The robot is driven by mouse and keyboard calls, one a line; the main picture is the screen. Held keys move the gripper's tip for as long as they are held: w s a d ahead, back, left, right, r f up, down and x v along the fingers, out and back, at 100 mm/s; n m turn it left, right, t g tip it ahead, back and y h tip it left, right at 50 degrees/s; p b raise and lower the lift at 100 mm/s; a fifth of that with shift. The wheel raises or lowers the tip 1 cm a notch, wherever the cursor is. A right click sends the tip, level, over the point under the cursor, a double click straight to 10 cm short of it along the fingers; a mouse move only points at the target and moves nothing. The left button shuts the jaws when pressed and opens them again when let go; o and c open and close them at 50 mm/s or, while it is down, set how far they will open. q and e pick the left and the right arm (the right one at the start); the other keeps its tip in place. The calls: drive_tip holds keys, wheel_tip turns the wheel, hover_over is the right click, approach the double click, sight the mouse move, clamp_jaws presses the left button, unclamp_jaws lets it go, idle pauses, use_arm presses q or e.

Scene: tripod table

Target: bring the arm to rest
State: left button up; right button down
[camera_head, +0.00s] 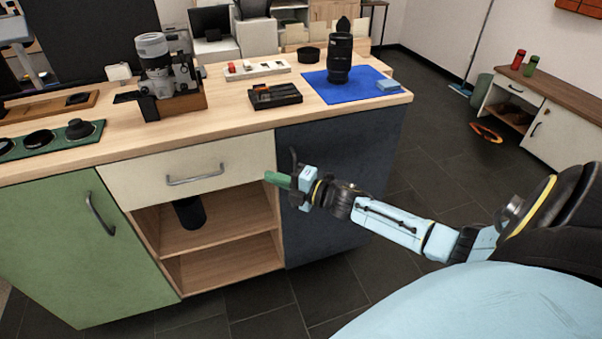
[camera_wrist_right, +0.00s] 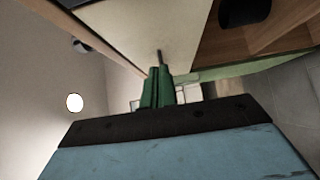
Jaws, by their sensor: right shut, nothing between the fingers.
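My right arm reaches in from the right in the head view. Its gripper (camera_head: 278,179) has green fingers and is held in front of the cabinet, near the right end of the cream drawer front (camera_head: 200,173). The fingers are shut with nothing between them. In the right wrist view the green fingers (camera_wrist_right: 157,88) lie side by side, with the cabinet front beyond them. I cannot tell whether the fingertips touch the cabinet. My left gripper does not show.
The wooden counter (camera_head: 226,116) carries a camera (camera_head: 165,80), a blue mat (camera_head: 325,92) with a black lens (camera_head: 340,55), and trays. Below the drawer is an open shelf with a black cylinder (camera_head: 189,212). Dark floor (camera_head: 440,155) lies free to the right of the cabinet.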

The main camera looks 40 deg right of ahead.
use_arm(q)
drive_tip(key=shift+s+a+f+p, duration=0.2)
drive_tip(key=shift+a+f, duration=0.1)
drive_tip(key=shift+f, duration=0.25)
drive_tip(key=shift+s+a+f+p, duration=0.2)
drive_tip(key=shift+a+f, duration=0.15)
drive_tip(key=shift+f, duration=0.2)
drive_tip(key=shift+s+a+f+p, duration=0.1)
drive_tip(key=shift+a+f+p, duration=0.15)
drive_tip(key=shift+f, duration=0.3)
use_arm(e)
drive_tip(key=v, duration=0.6)
drive_tip(key=shift+s, duration=0.15)
